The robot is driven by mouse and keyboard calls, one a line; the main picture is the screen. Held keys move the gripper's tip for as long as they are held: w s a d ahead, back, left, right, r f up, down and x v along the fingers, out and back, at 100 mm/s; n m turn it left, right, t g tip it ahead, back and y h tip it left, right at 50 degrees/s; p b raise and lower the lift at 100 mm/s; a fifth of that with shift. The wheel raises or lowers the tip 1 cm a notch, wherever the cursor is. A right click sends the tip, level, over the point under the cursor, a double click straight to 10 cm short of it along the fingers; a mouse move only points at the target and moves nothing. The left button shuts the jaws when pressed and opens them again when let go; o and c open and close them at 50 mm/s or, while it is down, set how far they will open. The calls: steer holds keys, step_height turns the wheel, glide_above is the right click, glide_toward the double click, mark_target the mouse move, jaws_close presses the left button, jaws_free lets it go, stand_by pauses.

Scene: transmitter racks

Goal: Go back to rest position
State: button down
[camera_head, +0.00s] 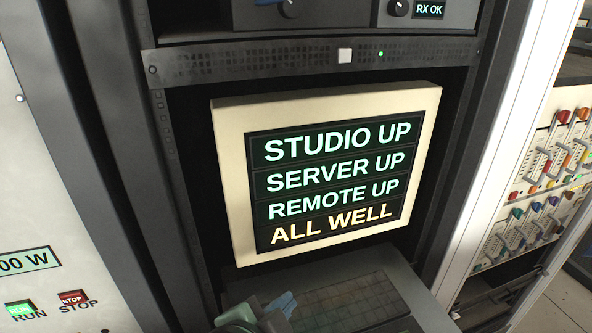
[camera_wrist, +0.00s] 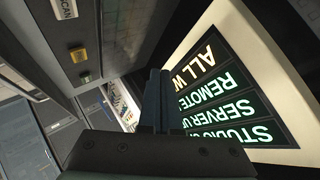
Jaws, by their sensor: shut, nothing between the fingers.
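My gripper (camera_wrist: 157,75) shows in the wrist view with its two dark fingers pressed together and nothing between them. In the head view a blue part of my gripper (camera_head: 284,303) shows at the bottom, with a green part of my arm beside it. It is low in front of the keyboard (camera_head: 345,302), below the monitor (camera_head: 427,110). I cannot tell whether it touches the keyboard. The monitor reads STUDIO UP, SERVER UP, REMOTE UP and ALL WELL.
A rack panel with a white square button (camera_head: 345,56) and a green light runs above the monitor. A cabinet with RUN (camera_head: 20,309) and STOP (camera_head: 73,298) buttons stands at the left. A panel of coloured knobs (camera_head: 540,195) is at the right, with floor below it.

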steer(key=w+r+n+t+y+b, duration=0.1)
steer(key=w+r+n+t+b, duration=0.2)
steer(key=r, duration=0.5)
steer(key=w+r+n+t+y+b, duration=0.1)
steer(key=r+n+t+b, duration=0.1)
steer(key=r+n+t, duration=0.5)
steer(key=s+d+r+n+t+y+b, duration=0.1)
steer(key=s+r+t, duration=0.2)
steer(key=r, duration=0.6)
steer(key=s+d+r+n+t+y+b, duration=0.1)
steer(key=s+r+n+t+b, duration=0.1)
steer(key=s+r, duration=0.5)
steer(key=shift+r+t, duration=0.9)
steer(key=shift+n, duration=0.3)
